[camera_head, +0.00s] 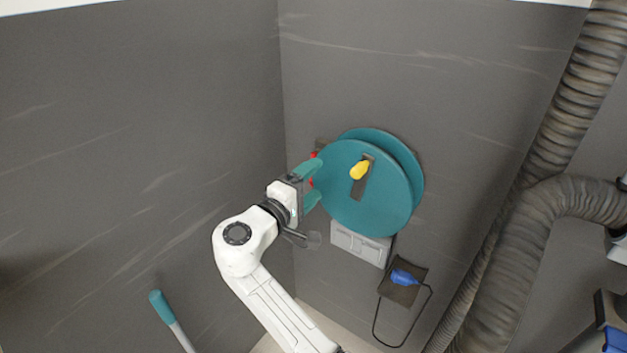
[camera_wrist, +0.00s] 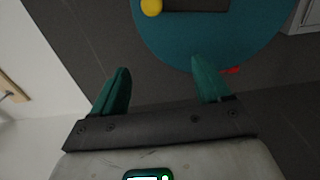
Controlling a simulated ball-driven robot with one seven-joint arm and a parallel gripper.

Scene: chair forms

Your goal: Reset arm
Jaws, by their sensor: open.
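My white arm reaches up from the bottom of the head view, and my gripper (camera_head: 317,184) with its teal fingers is beside the left edge of a teal reel (camera_head: 385,200) on the wall. In the wrist view my gripper (camera_wrist: 157,80) shows its two fingers spread wide with nothing between them. The reel (camera_wrist: 215,40) lies beyond the fingertips there, and the right fingertip overlaps its edge in the picture. I cannot tell if they touch. A yellow knob (camera_head: 360,170) stands out from the reel's face; it also shows in the wrist view (camera_wrist: 151,7).
A light grey wall box (camera_head: 360,243) sits below the reel. A blue plug (camera_head: 404,277) with a dark cable hangs lower right. Thick ribbed hoses (camera_head: 520,250) run down the right side. A teal-ended handle (camera_head: 160,305) stands at lower left. The left wall (camera_head: 130,130) is bare.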

